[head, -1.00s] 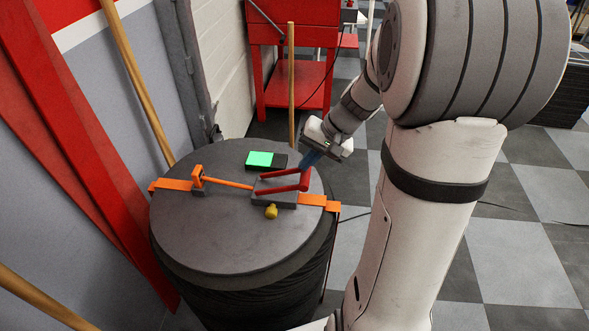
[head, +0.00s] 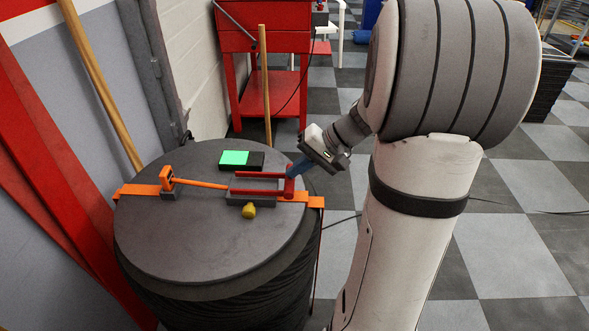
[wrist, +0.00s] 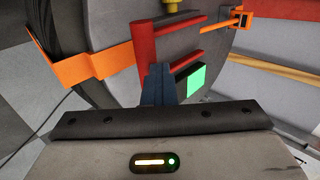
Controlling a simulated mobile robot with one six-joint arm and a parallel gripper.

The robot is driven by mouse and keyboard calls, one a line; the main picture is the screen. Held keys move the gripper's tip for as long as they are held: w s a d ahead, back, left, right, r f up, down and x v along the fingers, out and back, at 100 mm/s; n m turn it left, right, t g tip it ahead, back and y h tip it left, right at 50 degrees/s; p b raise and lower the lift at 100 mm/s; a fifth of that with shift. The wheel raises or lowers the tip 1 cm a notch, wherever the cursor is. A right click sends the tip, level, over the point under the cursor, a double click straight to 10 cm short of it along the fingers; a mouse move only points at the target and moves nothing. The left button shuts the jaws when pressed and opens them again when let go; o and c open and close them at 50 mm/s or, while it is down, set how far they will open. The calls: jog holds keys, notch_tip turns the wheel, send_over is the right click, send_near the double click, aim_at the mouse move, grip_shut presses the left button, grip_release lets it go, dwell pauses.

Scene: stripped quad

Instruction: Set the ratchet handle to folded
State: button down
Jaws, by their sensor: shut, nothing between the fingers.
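The ratchet handle (head: 262,193) is a red U-shaped frame of two arms and a crossbar. It points right from a grey ratchet body (head: 240,199) on an orange strap, and looks low, nearly level above the strap. My gripper (head: 293,171) is shut and empty, its blue fingers angled down at the crossbar end. In the wrist view, the fingers (wrist: 157,88) are together and overlap the lower part of the red crossbar (wrist: 143,50). I cannot tell whether they touch it. The handle's arms reach right in that view.
The ratchet sits on a round dark drum top (head: 190,240). A black box with a green face (head: 234,158) lies behind the handle, and a yellow knob (head: 249,211) is in front. An orange strap (head: 140,190) crosses the top. A wooden pole (head: 267,90) and red cart stand behind.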

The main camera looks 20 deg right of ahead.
jog(key=shift+s+f, duration=0.1)
jog(key=shift+f, duration=0.2)
jog(key=shift+r+p, duration=0.4)
jog(key=shift+r, duration=0.1)
jog(key=r, duration=0.1)
jog(key=r+p, duration=0.2)
jog(key=shift+w+a+r, duration=0.2)
jog(key=shift+a+r, duration=0.05)
jog(key=shift+a, duration=0.05)
jog(key=p+v, duration=0.2)
jog(key=v, duration=0.8)
jog(key=shift+d+f, duration=0.25)
jog(key=shift+f, duration=0.05)
jog(key=s+a+r+n+g+h+p, duration=0.1)
jog(key=s+a+r+n+h+p, duration=0.4)
jog(key=p, duration=1.3)
jog(key=s+a+r+h, duration=0.3)
jog(key=s+a+r, duration=0.4)
jog(key=a+r, duration=0.2)
jog(key=shift+p, duration=0.3)
